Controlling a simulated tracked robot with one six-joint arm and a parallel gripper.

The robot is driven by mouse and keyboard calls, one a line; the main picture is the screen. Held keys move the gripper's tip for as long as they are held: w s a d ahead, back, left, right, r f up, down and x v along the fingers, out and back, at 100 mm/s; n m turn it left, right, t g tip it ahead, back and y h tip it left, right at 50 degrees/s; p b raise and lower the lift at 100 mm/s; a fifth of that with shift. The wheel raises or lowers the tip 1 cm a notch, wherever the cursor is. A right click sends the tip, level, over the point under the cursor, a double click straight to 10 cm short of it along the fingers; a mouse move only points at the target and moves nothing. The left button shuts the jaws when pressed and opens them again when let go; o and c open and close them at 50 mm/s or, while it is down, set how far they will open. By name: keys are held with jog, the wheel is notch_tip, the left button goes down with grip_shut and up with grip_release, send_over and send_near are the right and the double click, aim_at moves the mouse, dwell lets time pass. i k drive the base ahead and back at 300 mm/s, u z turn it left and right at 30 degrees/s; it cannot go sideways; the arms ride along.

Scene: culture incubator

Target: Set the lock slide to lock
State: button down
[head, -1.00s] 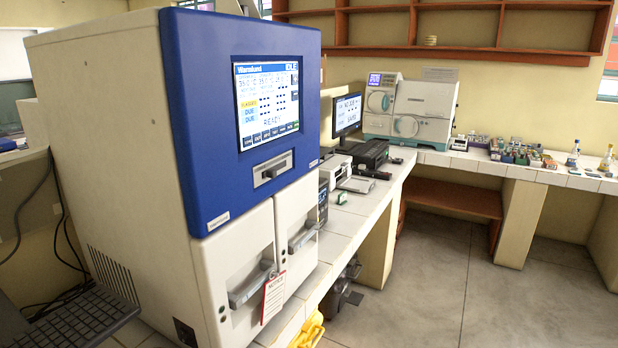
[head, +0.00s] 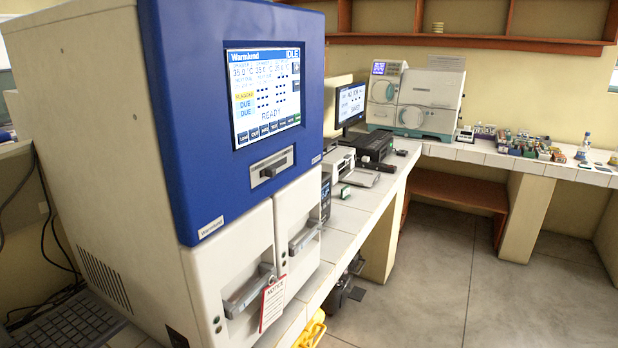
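The incubator has a blue upper front (head: 190,120) and white lower doors (head: 235,250), and stands at the left of the head view. A small grey recessed panel (head: 272,165) with a darker sliding-looking piece sits below its screen. This may be the lock slide, but its markings are too small to read, so I cannot tell its setting. The lit screen (head: 263,97) reads IDLE and READY. Two grey door handles (head: 249,289) (head: 304,237) are below, both doors looking shut. My gripper is not in view.
A red-lettered notice tag (head: 271,304) hangs by the left door handle. A white tiled bench (head: 362,204) runs to the right with a monitor (head: 350,104) and instruments on it. A keyboard (head: 68,320) lies at lower left. The grey floor (head: 440,270) at right is clear.

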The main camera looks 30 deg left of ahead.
aim_at(269, 172)
jog(key=z, duration=0.05)
jog(key=i, duration=0.2)
jog(key=u, duration=3.15)
